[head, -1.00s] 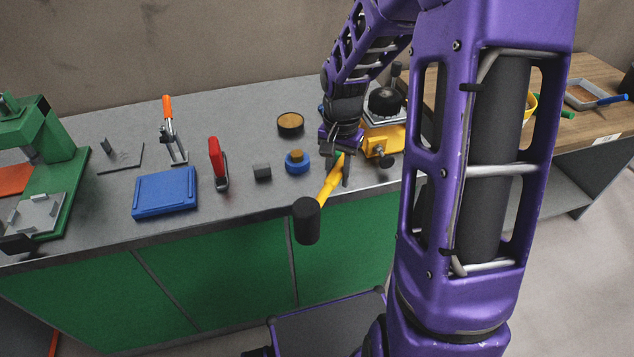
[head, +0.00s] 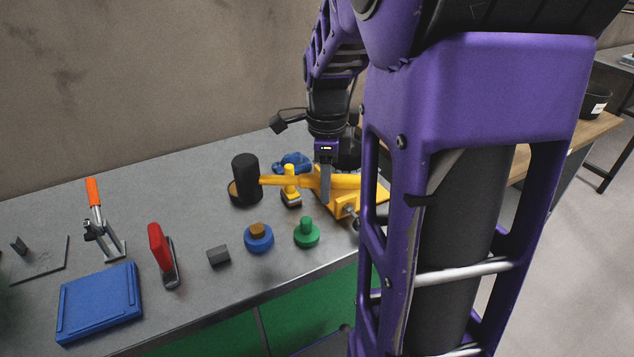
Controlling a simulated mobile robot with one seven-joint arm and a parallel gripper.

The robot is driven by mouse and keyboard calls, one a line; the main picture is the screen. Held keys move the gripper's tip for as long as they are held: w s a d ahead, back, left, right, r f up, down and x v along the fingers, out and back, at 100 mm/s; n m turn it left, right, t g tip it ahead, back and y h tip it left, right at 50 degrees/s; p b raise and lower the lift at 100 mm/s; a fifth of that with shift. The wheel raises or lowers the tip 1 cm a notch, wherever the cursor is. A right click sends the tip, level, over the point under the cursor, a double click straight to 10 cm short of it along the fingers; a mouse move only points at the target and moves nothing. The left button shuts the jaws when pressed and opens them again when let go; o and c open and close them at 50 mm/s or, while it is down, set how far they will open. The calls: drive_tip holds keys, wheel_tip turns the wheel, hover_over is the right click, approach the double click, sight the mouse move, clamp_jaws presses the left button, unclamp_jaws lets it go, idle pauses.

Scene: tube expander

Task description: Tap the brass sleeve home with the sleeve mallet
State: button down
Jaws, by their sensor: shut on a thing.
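The sleeve mallet has a black head (head: 245,172) and a yellow handle (head: 276,181). My gripper (head: 325,192) is shut on the handle and holds the mallet roughly level, above the bench. The head points left and overlaps the round dark dish (head: 236,192) in the picture; I cannot tell the gap. A small brass-brown piece (head: 257,229) sits on a round blue base (head: 259,242) nearer the bench's front edge; it may be the brass sleeve. The mallet is behind and above it, apart from it.
A green peg on a round base (head: 306,235) stands right of the blue base, and a grey block (head: 218,255) left. A yellow upright tool (head: 291,187) and yellow fixture (head: 345,200) are near my gripper. A red-handled clamp (head: 160,250) and blue plate (head: 99,302) stand left.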

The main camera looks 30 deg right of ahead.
idle(0.3)
drive_tip(key=shift+f+b, duration=2.3)
drive_tip(key=shift+f, duration=1.3)
wheel_tip(320, 180, up, 5)
drive_tip(key=p, duration=0.4)
drive_tip(key=shift+r+p, duration=0.2)
drive_tip(key=shift+p, duration=0.1)
